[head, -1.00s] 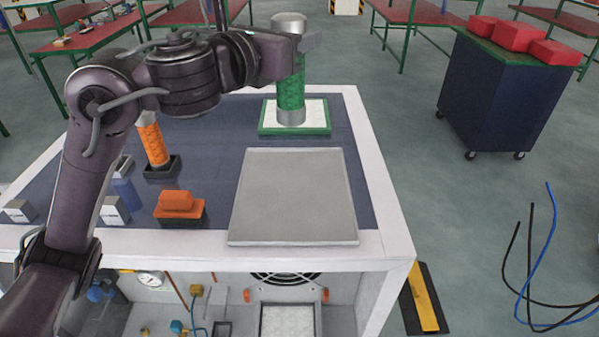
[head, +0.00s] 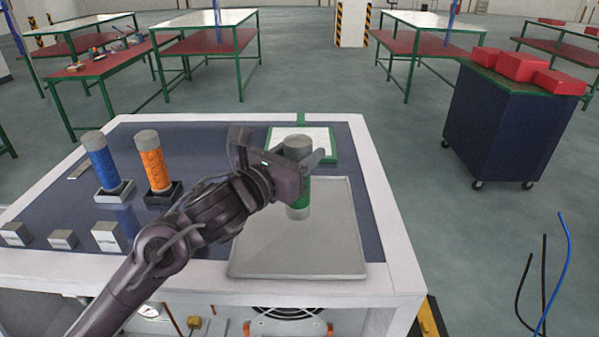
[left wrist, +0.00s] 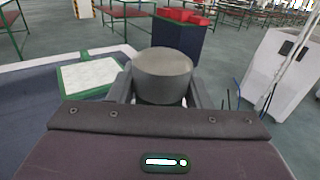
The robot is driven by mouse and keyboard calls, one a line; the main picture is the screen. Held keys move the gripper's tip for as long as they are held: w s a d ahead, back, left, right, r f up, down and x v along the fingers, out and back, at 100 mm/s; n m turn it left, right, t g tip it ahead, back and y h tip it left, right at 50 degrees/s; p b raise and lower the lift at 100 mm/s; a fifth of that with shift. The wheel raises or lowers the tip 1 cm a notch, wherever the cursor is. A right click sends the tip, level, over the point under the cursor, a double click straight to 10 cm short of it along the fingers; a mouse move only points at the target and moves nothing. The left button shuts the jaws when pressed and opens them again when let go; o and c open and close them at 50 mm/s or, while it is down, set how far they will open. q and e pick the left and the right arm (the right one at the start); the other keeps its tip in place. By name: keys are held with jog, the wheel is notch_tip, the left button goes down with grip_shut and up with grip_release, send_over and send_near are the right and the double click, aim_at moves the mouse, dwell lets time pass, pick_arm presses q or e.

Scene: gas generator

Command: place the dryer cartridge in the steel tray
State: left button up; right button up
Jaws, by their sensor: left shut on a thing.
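The dryer cartridge (head: 298,206) is a green cylinder with grey ends, held upright. My left gripper (head: 300,168) is shut around its upper part, and the arm hides some of it. The cartridge's grey top (left wrist: 163,66) shows between the fingers in the left wrist view. The steel tray (head: 300,250) is a flat grey square at the front of the bench top. The cartridge's lower end appears over the tray's back part; I cannot tell whether it touches. My right gripper is not in view.
A green-rimmed white pad (head: 318,142) lies behind the tray, empty. A blue cylinder (head: 101,160) and an orange cylinder (head: 153,162) stand in holders to the left. Small grey blocks (head: 62,239) lie at front left. A blue cart (head: 500,120) stands on the right.

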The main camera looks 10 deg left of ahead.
pick_arm(q)
notch_tip(320, 180, down, 4)
jog(key=shift+r, duration=0.15)
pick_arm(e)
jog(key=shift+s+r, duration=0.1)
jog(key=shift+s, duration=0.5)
pick_arm(q)
jog(key=shift+f, duration=0.25)
jog(key=o, duration=1.2)
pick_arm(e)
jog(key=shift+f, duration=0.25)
pick_arm(q)
jog(key=shift+r, duration=0.1)
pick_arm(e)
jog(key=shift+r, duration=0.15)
